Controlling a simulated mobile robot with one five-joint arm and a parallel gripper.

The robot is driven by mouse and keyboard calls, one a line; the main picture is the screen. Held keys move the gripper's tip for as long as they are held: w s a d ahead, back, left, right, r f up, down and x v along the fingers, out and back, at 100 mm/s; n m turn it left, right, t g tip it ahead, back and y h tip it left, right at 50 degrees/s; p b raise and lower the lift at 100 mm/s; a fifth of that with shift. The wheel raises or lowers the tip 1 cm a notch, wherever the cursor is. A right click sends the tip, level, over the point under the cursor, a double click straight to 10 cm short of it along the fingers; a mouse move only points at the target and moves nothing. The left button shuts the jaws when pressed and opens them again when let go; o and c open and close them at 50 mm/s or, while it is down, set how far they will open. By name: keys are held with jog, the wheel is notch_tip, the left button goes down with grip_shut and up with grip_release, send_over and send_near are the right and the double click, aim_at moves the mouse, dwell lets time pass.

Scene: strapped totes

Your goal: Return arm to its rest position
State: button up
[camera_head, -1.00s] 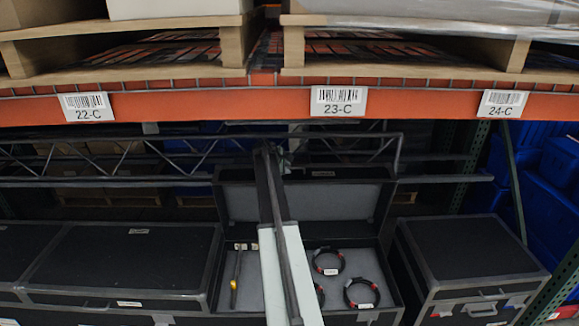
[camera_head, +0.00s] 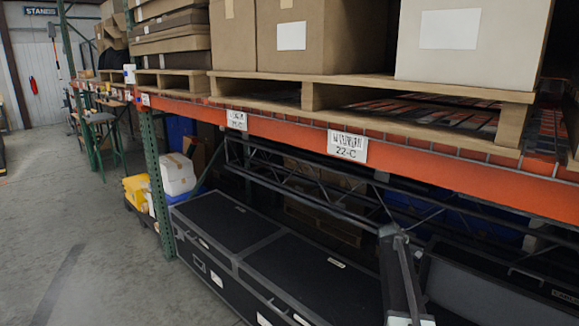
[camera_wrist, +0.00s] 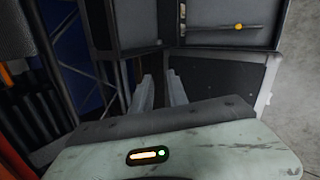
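My gripper (camera_wrist: 160,88) shows in the wrist view as two pale fingers with a gap between them, and nothing is held there. In the head view my arm rises from the bottom edge, right of centre, in front of the black cases; its fingers cannot be made out. In the wrist view, an open case (camera_wrist: 204,60) lies beyond the fingers, with a yellow-marked tool (camera_wrist: 238,27) in its grey lining. I cannot tell how far the fingers are from the case.
Closed black cases (camera_head: 310,270) stand under the orange shelf beam (camera_head: 290,133). Dark metal trusses (camera_head: 300,180) lie above them. A green rack post (camera_head: 158,190) and yellow and white containers (camera_head: 176,175) stand further left. The aisle floor (camera_head: 90,240) on the left is clear.

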jog(key=s+a+f+m+y, duration=0.1)
jog(key=s+a, duration=0.4)
jog(key=a, duration=0.4)
jog(key=s+a+f+m+g+y, duration=0.15)
jog(key=s+a, duration=0.25)
jog(key=a, duration=0.5)
jog(key=s+a+f+y, duration=0.1)
jog(key=s+a, duration=0.4)
jog(key=a, duration=0.5)
jog(key=s+a+f+m+g+y, duration=0.1)
jog(key=s+a+m, duration=0.2)
jog(key=s, duration=0.4)
jog(key=s+a+m+g+y, duration=0.2)
jog(key=s+a+m, duration=0.2)
jog(key=s, duration=0.3)
jog(key=shift+f, duration=0.35)
jog(key=shift+m, duration=0.25)
